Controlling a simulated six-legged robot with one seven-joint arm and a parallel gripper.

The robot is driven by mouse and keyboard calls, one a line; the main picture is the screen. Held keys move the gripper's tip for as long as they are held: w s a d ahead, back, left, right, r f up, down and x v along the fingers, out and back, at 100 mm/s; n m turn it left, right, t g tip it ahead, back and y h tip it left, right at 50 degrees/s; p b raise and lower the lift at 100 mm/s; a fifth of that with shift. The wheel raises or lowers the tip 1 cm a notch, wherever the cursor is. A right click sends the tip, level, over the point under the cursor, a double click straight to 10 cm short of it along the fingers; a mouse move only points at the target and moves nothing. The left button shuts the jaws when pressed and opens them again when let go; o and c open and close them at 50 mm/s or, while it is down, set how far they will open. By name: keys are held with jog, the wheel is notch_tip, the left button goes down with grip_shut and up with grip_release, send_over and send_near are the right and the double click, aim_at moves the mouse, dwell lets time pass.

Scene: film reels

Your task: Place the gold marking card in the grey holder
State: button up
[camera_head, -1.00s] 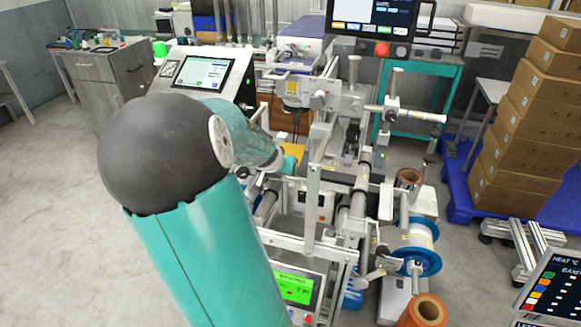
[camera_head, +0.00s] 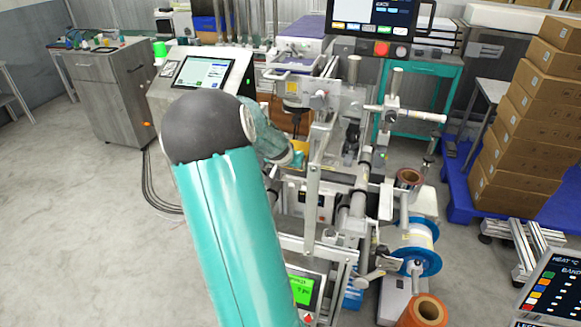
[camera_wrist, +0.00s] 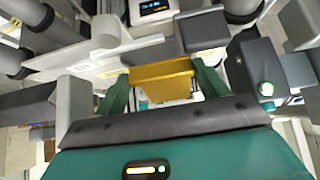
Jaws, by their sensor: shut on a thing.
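The gold marking card (camera_wrist: 165,84) spans the gap between the green fingers of my gripper (camera_wrist: 160,72) in the wrist view. The gripper is shut on it. The grey holder cannot be told for certain. Grey blocks stand ahead of the card and to its right (camera_wrist: 256,66) in the wrist view.
Rollers and metal bars of the machine surround my gripper closely. A flat upright bar (camera_head: 312,205) stands just right of it. A blue-flanged reel (camera_head: 415,248) and a copper roll (camera_head: 428,311) are at the lower right. Stacked boxes (camera_head: 528,120) stand farther right.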

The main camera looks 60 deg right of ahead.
jog(key=shift+d+f, duration=0.3)
jog(key=shift+f, duration=0.45)
jog(key=shift+s+r+y, duration=0.1)
jog(key=shift+r+y, duration=0.15)
jog(key=shift+y, duration=0.45)
jog(key=shift+w+d+f+y, duration=0.1)
jog(key=shift+w+d+y, duration=0.1)
jog(key=shift+y, duration=0.5)
jog(key=shift+a+y, duration=0.1)
jog(key=shift+y, duration=0.2)
jog(key=shift+f, duration=0.2)
jog(key=shift+f, duration=0.1)
jog(key=o, duration=1.1)
jog(key=shift+f, duration=0.1)
jog(key=shift+c, duration=0.2)
